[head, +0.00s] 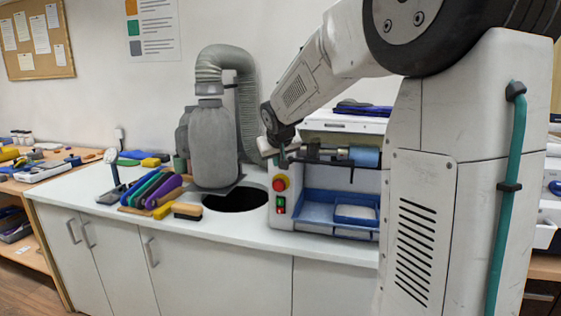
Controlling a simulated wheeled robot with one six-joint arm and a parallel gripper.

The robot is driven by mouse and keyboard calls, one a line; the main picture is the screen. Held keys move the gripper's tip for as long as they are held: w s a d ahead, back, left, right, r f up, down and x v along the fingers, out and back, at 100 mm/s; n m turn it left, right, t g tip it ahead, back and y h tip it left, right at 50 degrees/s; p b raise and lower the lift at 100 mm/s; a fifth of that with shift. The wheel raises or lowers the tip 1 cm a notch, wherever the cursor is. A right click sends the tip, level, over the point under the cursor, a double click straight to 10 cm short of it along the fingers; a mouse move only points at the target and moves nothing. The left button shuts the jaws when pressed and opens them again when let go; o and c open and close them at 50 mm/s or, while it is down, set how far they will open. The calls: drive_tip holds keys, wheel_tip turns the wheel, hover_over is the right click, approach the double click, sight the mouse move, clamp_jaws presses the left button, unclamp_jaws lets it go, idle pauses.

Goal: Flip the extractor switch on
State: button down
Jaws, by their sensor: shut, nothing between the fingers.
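The extractor (212,145) is a grey bag-like body with a ribbed hose, standing at the back of the white counter. A small switch (281,205) with a green part and a red part sits on the front left of the white machine (287,217). I cannot tell from the picture whether it is on or off. A red round button (280,184) on yellow sits just above it. My gripper (276,158) is shut and empty, in front of the machine's upper left, above the button and apart from the switch. Its fingertips are small and partly unclear.
A round dark hole (232,201) opens in the counter left of the machine. Coloured tools (158,190) and a brush (187,210) lie further left. A blue tray (318,213) is at the machine's front. My arm and column hide the right side.

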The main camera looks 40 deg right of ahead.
drive_tip(key=shift+w+d, duration=0.1)
drive_tip(key=shift+w+d, duration=0.2)
drive_tip(key=shift+d, duration=0.05)
drive_tip(key=shift+w+d+f, duration=0.1)
drive_tip(key=shift+w+d, duration=0.05)
drive_tip(key=shift+d, duration=0.05)
idle(0.6)
drive_tip(key=shift+a, duration=0.1)
drive_tip(key=shift+s+a, duration=0.45)
idle(0.4)
drive_tip(key=shift+s+a+r, duration=0.2)
drive_tip(key=shift+s+a, duration=0.6)
drive_tip(key=shift+a, duration=0.2)
drive_tip(key=shift+s+a+r, duration=0.2)
drive_tip(key=shift+s+a, duration=0.55)
drive_tip(key=shift+a, duration=0.2)
